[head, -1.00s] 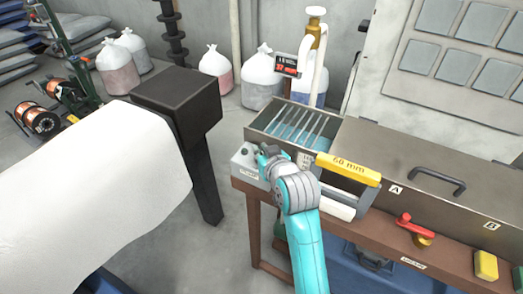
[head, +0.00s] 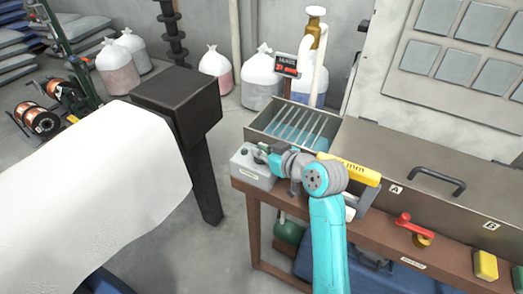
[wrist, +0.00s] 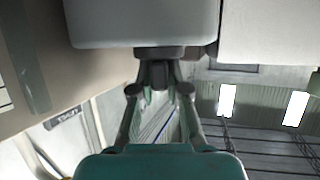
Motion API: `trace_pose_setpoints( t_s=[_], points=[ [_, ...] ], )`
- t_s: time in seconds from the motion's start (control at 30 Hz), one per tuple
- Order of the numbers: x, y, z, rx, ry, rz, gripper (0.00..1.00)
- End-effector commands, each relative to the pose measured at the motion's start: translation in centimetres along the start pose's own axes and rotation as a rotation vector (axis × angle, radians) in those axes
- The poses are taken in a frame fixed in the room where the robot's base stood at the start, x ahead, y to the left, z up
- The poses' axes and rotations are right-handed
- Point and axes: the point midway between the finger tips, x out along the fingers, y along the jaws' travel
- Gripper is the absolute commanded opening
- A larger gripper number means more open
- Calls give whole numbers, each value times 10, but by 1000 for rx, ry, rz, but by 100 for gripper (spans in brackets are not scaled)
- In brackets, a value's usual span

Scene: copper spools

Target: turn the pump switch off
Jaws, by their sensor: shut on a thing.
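The pump switch box (head: 252,170) is a small light grey box with a label on its front, at the left end of the bench in the head view. Its pale underside or face (wrist: 140,22) fills the top of the wrist view, with a dark switch knob (wrist: 158,53) sticking out. My gripper (head: 264,153) is at the top right of the box. In the wrist view my gripper (wrist: 159,84) has its fingers drawn together on the knob. The fingers hide part of the knob, and I cannot read its position.
A grey tank with slats (head: 285,122) lies right behind the box. A red valve handle (head: 415,224) is further right. A black post (head: 176,98) stands to the left, with open floor between.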

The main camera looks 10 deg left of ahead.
Motion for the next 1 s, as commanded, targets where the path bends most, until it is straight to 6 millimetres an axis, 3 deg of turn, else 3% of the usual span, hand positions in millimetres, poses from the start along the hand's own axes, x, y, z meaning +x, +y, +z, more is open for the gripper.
trace_pose_setpoints(
  t_s=[0.13, 0.17, 0.23, 0.67, 1.0],
  points=[
    [0, 0, 1, 1, -3, 0, 0],
    [0, 0, 2, 1, -3, 0, 22],
    [0, 0, 1, 1, -3, 0, 39],
    [-8, 1, 1, 2, -1, 2, 40],
    [-70, 1, 1, 2, 0, 4, 40]
  ],
)
